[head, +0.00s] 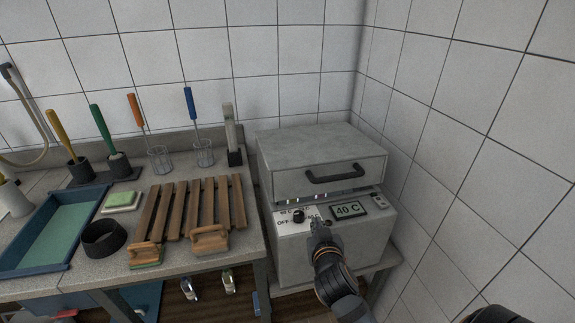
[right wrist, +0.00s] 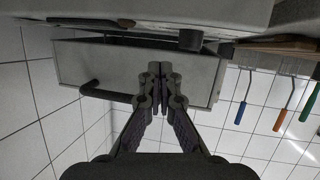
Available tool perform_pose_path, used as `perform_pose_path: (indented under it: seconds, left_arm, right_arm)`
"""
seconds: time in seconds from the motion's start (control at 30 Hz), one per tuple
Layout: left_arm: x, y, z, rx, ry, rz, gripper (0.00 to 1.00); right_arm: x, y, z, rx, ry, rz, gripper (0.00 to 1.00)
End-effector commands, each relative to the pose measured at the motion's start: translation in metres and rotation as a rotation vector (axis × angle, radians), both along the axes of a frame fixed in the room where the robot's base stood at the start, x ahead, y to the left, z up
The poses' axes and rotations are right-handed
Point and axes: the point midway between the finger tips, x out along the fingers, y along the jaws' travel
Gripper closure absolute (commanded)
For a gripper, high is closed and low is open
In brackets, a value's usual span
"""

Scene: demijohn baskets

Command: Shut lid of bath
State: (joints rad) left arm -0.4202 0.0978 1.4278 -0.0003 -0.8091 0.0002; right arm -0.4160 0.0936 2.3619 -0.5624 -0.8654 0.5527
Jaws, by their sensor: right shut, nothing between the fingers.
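The bath (head: 293,254) is a grey box at the right of the bench, with a knob (head: 298,216) and a display reading 40 C (head: 348,210) on its front. Its grey lid (head: 315,150) has a dark bar handle (head: 348,173). A dark gap with small coloured spots shows between the lid's front edge and the body, so the lid looks partly raised. My right gripper (head: 319,226) is shut and empty, in front of the panel, below the handle. In the right wrist view, its fingertips (right wrist: 160,76) overlap the lid front, beside the handle (right wrist: 104,93). My left gripper is out of view.
Left of the bath, the bench holds a wooden slatted rack (head: 176,208), brushes (head: 210,240), a blue tray (head: 55,232), a black ring (head: 103,238) and upright tools in holders (head: 203,153). A tiled wall (head: 450,150) stands close on the bath's right.

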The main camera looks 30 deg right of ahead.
Motion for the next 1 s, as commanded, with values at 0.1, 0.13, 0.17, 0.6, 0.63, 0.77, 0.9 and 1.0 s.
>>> perform_pose_path:
  seconds: [0.1, 0.13, 0.17, 0.6, 0.63, 0.77, 0.9, 1.0]
  left_arm:
    - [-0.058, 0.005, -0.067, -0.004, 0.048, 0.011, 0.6]
    - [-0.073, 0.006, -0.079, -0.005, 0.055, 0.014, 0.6]
    - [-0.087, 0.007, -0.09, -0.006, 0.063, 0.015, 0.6]
    - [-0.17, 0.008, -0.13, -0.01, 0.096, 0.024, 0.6]
    - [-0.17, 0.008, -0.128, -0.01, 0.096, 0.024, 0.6]
    - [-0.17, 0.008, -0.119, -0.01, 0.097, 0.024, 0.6]
    - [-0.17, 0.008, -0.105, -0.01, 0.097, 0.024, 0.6]
    - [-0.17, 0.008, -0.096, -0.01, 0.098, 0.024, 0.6]
  right_arm:
    - [0.027, 0.004, 0.051, -0.042, -0.243, 0.028, 1.0]
    - [0.032, 0.006, 0.062, -0.051, -0.297, 0.043, 1.0]
    - [0.036, 0.01, 0.073, -0.061, -0.346, 0.06, 1.0]
    - [0.054, 0.039, 0.125, -0.103, -0.574, 0.197, 1.0]
    - [0.055, 0.038, 0.126, -0.103, -0.574, 0.197, 1.0]
    - [0.069, 0.035, 0.132, -0.106, -0.574, 0.197, 1.0]
    - [0.096, 0.028, 0.141, -0.106, -0.573, 0.196, 1.0]
    - [0.117, 0.023, 0.146, -0.105, -0.573, 0.196, 1.0]
